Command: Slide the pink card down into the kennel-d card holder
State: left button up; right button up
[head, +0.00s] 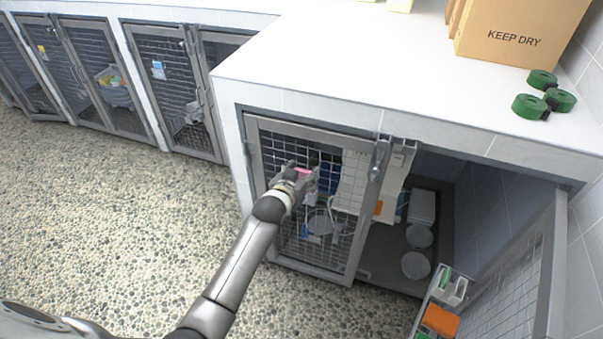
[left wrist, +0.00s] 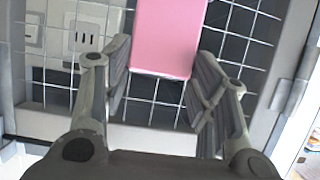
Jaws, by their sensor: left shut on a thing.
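The pink card (head: 304,171) is held at the front of a wire-mesh kennel door (head: 346,205) in the head view. My left gripper (head: 299,175) is shut on it, in front of the upper half of the mesh. In the left wrist view the pink card (left wrist: 167,38) stands out between the two fingers of my left gripper (left wrist: 161,80), with the mesh behind it. I cannot make out a card holder on this door; the gripper covers part of the mesh. My right gripper is not in view.
A row of kennels stands at the left; one door bears a blue card (head: 158,70). An open mesh door (head: 512,285) stands at the right, near a caddy with an orange item (head: 440,320). A cardboard box (head: 522,35) and green rolls (head: 530,106) sit on the white top.

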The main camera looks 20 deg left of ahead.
pick_arm(q)
jog(key=shift+f+b, duration=1)
jog(key=shift+f, duration=0.6)
jog(key=o, duration=1)
jog(key=shift+s, duration=0.1)
jog(key=v, duration=1.1)
jog(key=shift+s+r, duration=0.25)
jog(key=shift+s, duration=0.1)
